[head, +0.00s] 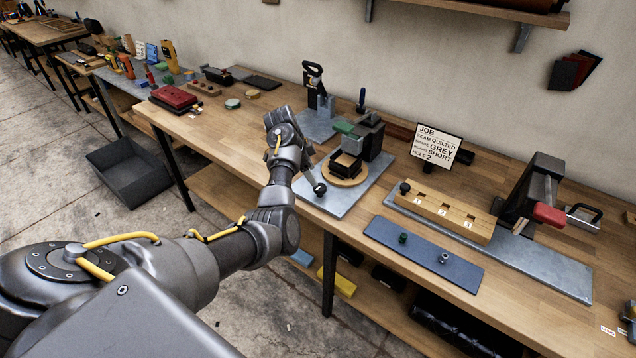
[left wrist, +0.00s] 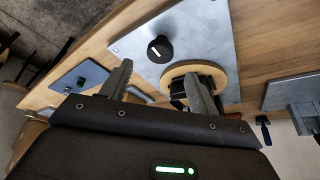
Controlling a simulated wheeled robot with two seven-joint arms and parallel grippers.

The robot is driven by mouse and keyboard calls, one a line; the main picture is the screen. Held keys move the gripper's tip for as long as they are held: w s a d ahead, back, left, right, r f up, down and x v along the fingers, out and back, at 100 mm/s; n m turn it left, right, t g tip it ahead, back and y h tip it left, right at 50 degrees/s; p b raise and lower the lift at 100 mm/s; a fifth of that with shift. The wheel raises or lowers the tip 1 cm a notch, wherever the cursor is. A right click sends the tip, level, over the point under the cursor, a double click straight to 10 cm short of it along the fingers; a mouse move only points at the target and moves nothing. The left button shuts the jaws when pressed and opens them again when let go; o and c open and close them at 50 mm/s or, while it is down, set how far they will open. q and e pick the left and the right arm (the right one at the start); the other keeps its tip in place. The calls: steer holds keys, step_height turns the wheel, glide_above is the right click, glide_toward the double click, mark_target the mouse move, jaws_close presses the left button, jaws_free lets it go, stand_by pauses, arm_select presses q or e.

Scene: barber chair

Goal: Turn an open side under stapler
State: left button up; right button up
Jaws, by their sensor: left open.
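The stapler (head: 368,138) is a dark upright press with a green part, on a grey metal plate (head: 345,205). Under its head sits a round wooden turntable (head: 344,180) carrying a black square piece (head: 346,164). A black knob (head: 320,188) stands on the plate left of the turntable; in the left wrist view the knob (left wrist: 160,48) shows a white mark. My left gripper (left wrist: 158,88) is open, its fingers apart, one overlapping the turntable (left wrist: 228,75) in that view. In the head view its hand hangs left of the turntable, partly hidden. I cannot tell whether it touches anything.
A job sign (head: 437,145) stands behind right. A wooden block with numbered holes (head: 445,212) and a blue mat (head: 423,252) with two small parts lie to the right. A red-handled clamp (head: 535,200) is beyond. A red case (head: 174,98) lies left.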

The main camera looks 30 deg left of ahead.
mark_target(320, 187)
arm_select(q)
steer(key=x, duration=0.5)
steer(key=shift+d+f+p, duration=0.15)
steer(key=shift+f+p, duration=0.05)
steer(key=shift+p, duration=0.1)
steer(key=shift+w+d+f, duration=0.1)
steer(key=shift+w+f, duration=0.1)
steer(key=shift+f, duration=0.3)
steer(key=c, duration=1)
steer(key=shift+o, duration=0.2)
